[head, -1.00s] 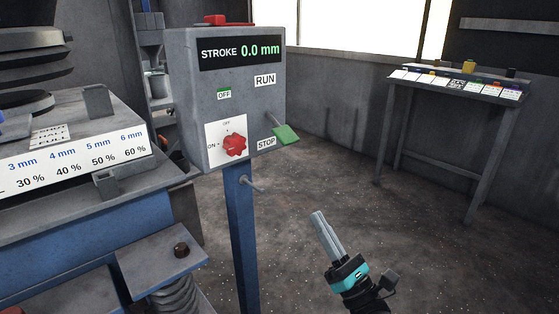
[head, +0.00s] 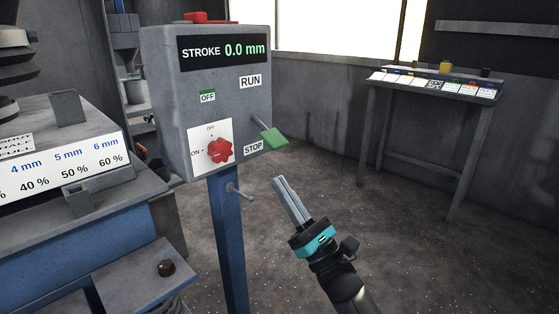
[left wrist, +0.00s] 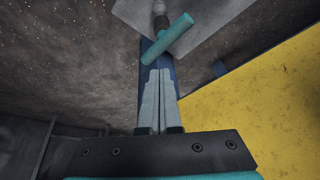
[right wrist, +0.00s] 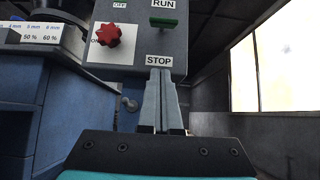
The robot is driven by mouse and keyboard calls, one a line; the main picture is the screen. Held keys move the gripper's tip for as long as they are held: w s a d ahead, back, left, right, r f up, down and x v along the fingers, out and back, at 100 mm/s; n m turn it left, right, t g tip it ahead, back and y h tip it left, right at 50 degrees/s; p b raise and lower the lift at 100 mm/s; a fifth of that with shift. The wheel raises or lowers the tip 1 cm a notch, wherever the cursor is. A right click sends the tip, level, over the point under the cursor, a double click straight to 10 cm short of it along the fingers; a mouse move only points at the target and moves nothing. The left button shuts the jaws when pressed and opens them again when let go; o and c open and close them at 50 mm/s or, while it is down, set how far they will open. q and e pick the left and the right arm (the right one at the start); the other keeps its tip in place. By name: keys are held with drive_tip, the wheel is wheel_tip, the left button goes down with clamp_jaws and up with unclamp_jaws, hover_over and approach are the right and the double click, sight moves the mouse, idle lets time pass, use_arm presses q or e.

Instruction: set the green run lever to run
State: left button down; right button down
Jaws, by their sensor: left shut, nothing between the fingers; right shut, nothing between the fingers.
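The green run lever (head: 273,139) sticks out of the right part of the grey control box (head: 170,110), its green end low, next to the STOP label (head: 253,147). The RUN label (head: 250,81) is above it. In the right wrist view the green lever (right wrist: 163,21) shows between RUN and STOP. My right gripper (head: 280,181) is shut and empty, below and slightly right of the lever, apart from it. My left gripper (left wrist: 158,72) is not in the head view; in its wrist view it is shut and empty near a teal bar handle (left wrist: 168,39).
A red rotary knob (head: 219,150) sits on the box front, left of the lever. A blue post (head: 227,240) with a small peg holds the box. The machine with a stroke scale (head: 65,165) stands left. A side table (head: 440,95) is at the back right. Floor between is clear.

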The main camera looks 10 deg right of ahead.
sight(267, 131)
use_arm(q)
drive_tip(key=shift+r, duration=0.5)
drive_tip(key=shift+s+r, duration=0.15)
use_arm(e)
wheel_tip(267, 131, up, 6)
drive_tip(key=w, duration=0.1)
drive_tip(key=shift+a+r, duration=0.2)
drive_tip(key=shift+a, duration=0.15)
drive_tip(key=shift+w, duration=0.1)
